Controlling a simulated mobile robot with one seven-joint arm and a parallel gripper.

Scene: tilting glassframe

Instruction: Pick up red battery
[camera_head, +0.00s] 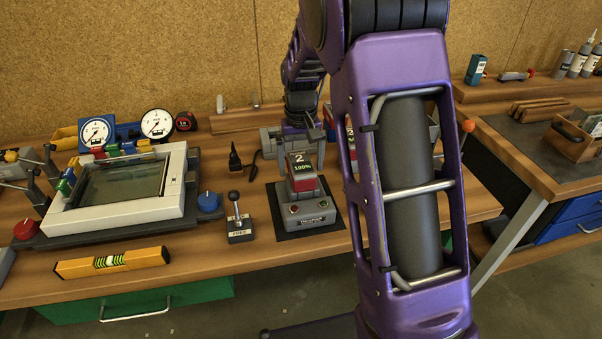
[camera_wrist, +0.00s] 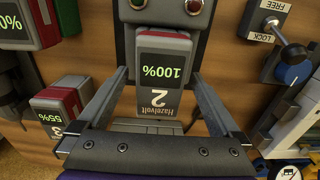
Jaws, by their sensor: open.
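The red battery (camera_head: 302,182), dark grey with a red band and marked "2" and "100%", stands in a grey charger (camera_head: 312,217) on the bench. In the wrist view the battery (camera_wrist: 163,80) shows upside down, its "Hazelvolt" label facing the camera. My gripper (camera_head: 296,139) is just behind and above the battery in the head view. In the wrist view my open gripper (camera_wrist: 158,76) has one finger on each side of the battery, with visible gaps. Whether the fingers reach down far along its sides is hard to tell.
Another battery (camera_wrist: 62,108), marked "3" and "55%", sits left in the wrist view. A lock lever (camera_head: 238,220), a blue knob (camera_head: 208,202) and a white glass frame (camera_head: 120,192) stand left of the charger. A yellow level (camera_head: 110,262) lies near the front edge.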

